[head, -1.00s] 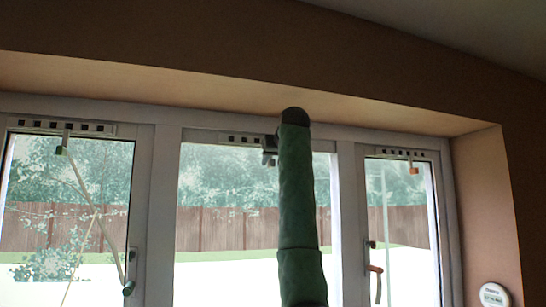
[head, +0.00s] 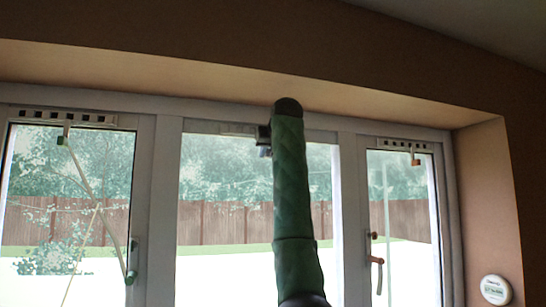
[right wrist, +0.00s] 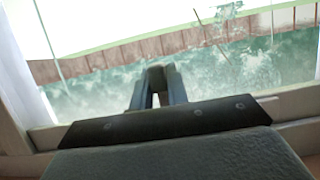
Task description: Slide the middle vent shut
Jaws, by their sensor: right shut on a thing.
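The middle vent (head: 238,129) is a slim pale strip at the top of the middle window. The part of it left of my gripper looks plain, with no dark slots that I can make out. My green right arm hides its right part. My right gripper (head: 264,141) is at the vent, just left of the arm. My left gripper is in neither view.
The left vent (head: 88,118) and right vent (head: 397,145) show dark slots, each with a hanging tab. A pale cord or stick (head: 82,180) crosses the left window. The right window has a handle (head: 376,262). A round white device (head: 494,290) is on the right wall.

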